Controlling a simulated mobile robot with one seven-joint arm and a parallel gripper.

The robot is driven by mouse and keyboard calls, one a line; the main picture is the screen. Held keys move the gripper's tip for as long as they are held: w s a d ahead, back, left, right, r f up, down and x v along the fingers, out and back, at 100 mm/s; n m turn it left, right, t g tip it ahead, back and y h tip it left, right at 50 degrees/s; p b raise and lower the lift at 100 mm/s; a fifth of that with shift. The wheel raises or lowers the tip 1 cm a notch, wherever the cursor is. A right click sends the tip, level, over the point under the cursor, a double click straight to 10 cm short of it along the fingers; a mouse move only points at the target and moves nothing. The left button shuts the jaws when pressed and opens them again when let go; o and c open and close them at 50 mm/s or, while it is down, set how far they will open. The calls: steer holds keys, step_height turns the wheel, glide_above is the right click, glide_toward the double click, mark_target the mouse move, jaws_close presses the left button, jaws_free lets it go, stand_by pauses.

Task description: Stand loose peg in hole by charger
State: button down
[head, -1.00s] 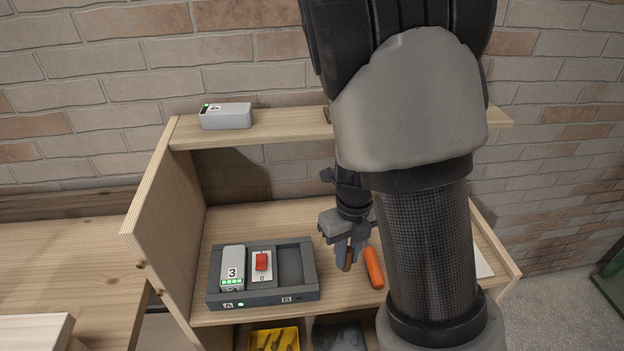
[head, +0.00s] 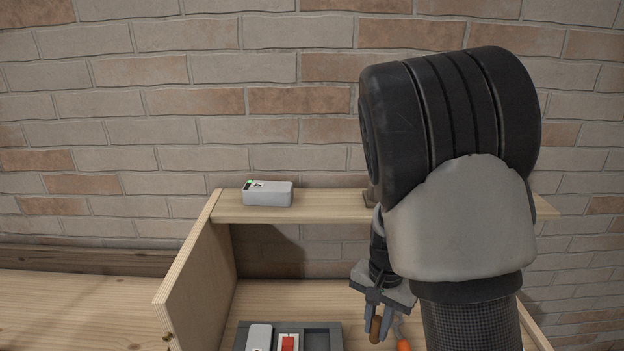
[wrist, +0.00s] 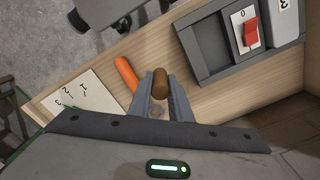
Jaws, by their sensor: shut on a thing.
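My gripper (head: 378,326) is shut on a brown wooden peg (head: 376,329), above the wooden worktop (head: 300,300). In the wrist view the peg (wrist: 161,84) sits between the two grey fingers, its rounded end showing; its other end is hidden. The dark grey charger (head: 335,338) is left of the gripper in the head view, cut off by the lower edge. In the wrist view the charger (wrist: 200,60) lies at the upper right, with a red switch (wrist: 251,31) and a battery marked 3 (wrist: 286,8). I cannot make out the hole in either view.
An orange object (wrist: 126,74) lies close beside the peg. A paper with numbers (wrist: 78,101) lies on the worktop. A grey battery (head: 268,194) sits on the upper shelf (head: 320,206), where a small brown item (head: 369,199) is mostly hidden by my arm. A side panel (head: 198,262) bounds the left.

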mark_target(375, 341)
steer(key=n, duration=0.4)
steer(key=w+n, duration=0.1)
steer(key=n, duration=0.2)
steer(key=shift+r, duration=0.25)
steer(key=shift+s+a+f+n+b, duration=0.15)
steer(key=shift+f+n+b, duration=0.25)
steer(key=shift+b, duration=0.75)
steer(key=s+f+n+b, duration=0.1)
steer(key=b, duration=0.3)
steer(key=s+f+b, duration=0.1)
steer(key=s+b, duration=0.1)
steer(key=b, duration=0.2)
steer(key=shift+a+n+b, duration=0.1)
steer(key=shift+n+b, duration=0.3)
steer(key=shift+n, duration=0.6)
steer(key=f+b, duration=0.1)
steer(key=f, duration=0.2)
steer(key=s+f+b, duration=0.1)
steer(key=f+b, duration=0.1)
steer(key=f, duration=0.1)
steer(key=s+f+b, duration=0.1)
steer(key=f+b, duration=0.1)
steer(key=f, duration=0.1)
steer(key=shift+d+f, duration=0.25)
steer(key=shift+d, duration=0.05)
steer(key=shift+f, duration=0.1)
